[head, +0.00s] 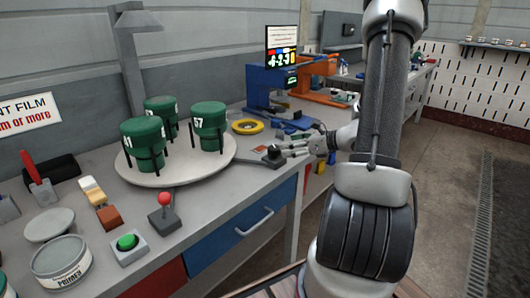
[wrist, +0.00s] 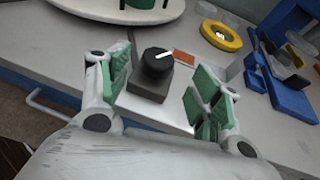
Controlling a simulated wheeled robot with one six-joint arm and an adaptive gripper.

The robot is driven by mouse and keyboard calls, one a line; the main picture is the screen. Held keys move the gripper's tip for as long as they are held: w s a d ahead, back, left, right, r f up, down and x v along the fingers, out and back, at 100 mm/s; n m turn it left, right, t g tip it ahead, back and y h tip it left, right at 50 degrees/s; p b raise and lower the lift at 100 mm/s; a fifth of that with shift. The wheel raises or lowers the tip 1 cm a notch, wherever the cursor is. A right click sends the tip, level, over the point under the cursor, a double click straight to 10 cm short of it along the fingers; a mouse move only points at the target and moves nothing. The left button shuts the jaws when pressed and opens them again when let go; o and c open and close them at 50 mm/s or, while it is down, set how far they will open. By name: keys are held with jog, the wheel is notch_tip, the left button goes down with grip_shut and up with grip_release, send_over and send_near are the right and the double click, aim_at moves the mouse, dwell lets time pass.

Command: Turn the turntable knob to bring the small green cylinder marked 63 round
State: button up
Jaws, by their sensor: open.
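The turntable (head: 180,176) is a round pale disc on the bench, bearing green cylinders in black posts. One cylinder (head: 143,140) shows a mark ending in 1, and another (head: 208,122) reads 57. A third cylinder (head: 161,107) stands at the back; its mark is not readable. I cannot make out a 63. The knob (wrist: 157,63) is black with a white pointer line on a dark base; it also shows in the head view (head: 273,152). My gripper (wrist: 160,85) is open, its green-padded fingers on either side of the knob, apart from it.
A red-ball joystick (head: 165,200), a green button (head: 127,242) and a grey tin (head: 62,262) stand on the bench's near left. A yellow ring (wrist: 221,36) and blue parts (wrist: 280,85) lie right of the knob. A blue drawer (head: 245,228) is below.

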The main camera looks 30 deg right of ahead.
aim_at(276, 148)
jog(key=x, duration=0.7)
jog(key=shift+w+a+f, duration=0.25)
jog(key=c, duration=1)
jog(key=shift+o, duration=0.2)
